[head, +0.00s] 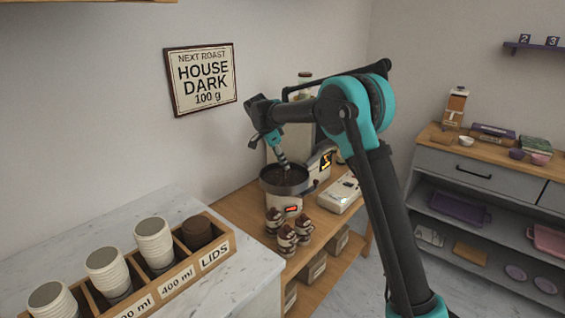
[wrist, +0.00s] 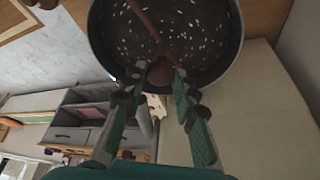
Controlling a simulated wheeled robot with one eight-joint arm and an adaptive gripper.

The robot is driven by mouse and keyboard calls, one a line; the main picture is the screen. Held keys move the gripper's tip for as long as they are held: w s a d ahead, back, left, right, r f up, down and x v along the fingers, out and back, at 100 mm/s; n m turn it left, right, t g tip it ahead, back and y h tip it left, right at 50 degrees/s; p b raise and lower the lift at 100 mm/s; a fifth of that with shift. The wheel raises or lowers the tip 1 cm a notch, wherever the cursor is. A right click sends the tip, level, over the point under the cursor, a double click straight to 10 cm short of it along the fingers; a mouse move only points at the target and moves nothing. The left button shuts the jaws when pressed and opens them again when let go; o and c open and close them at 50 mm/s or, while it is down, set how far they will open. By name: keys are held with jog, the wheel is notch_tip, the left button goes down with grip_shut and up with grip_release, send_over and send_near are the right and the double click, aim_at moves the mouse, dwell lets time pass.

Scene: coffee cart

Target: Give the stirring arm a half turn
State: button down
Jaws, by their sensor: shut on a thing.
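The stirring arm (wrist: 143,18) is a thin brown bar crossing a round dark pan (wrist: 236,45) in the wrist view. Its brown round knob (wrist: 160,72) sits near the pan's lower edge in that picture. My gripper (wrist: 160,80) is shut on the knob, one green-and-black finger on each side. Pale beans are scattered over the dark pan floor. In the head view my gripper (head: 283,161) reaches down into the pan, which tops a pale roaster (head: 277,203) with a lit red display. The stirring arm is too small to make out there.
A cup and lid holder (head: 185,272) is on the marble counter at left. A grey shelf unit (head: 480,190) stands at right.

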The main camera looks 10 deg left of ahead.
jog(key=m+g, duration=0.1)
jog(key=m, duration=0.2)
jog(key=shift+w+a+m, duration=0.1)
jog(key=shift+w+m, duration=0.05)
jog(key=shift+m, duration=0.25)
jog(key=c, duration=1.2)
grip_release()
jog(key=shift+h, duration=0.3)
jog(key=shift+r, duration=0.1)
jog(key=v, duration=1.1)
jog(key=shift+w+a+r, duration=0.1)
jog(key=shift+a+r, duration=0.05)
jog(key=shift+r, duration=0.25)
